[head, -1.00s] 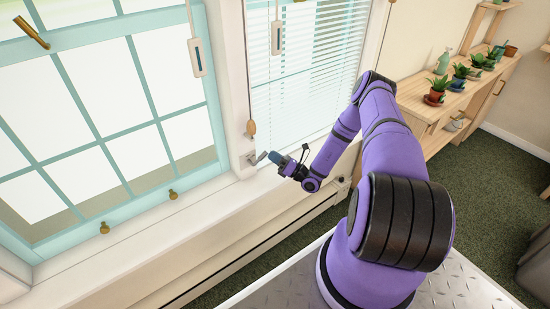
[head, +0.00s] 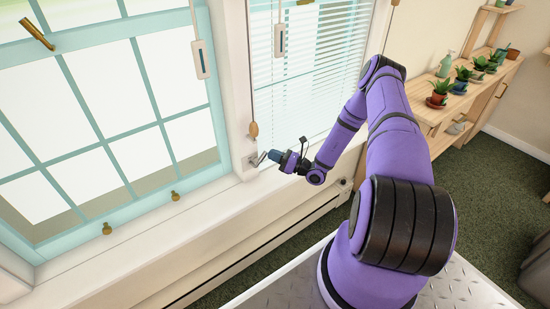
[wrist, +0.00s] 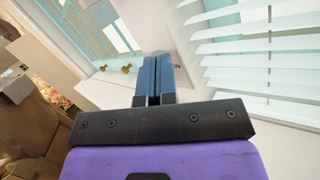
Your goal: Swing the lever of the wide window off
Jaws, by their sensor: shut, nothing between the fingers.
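The wide window with pale teal frame (head: 100,135) fills the left of the head view. A brass lever (head: 36,33) sits high on its sash. A small grey metal lever (head: 257,158) is low at the post between the wide window and the narrower window with blinds. My gripper (head: 271,155) is shut, its blue fingertips right by this grey lever; I cannot tell whether they touch. In the wrist view the shut blue fingers (wrist: 158,72) point at the white post, and a small dark mark (wrist: 175,65) shows beside them. The grey lever is mostly hidden there.
Two brass knobs (head: 107,229) stand on the wide window's lower rail. A cord with a wooden tassel (head: 253,130) hangs just above the grey lever. White blinds (head: 300,80) cover the narrower window. The sill (head: 190,215) is clear; a shelf of plants (head: 455,95) stands right.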

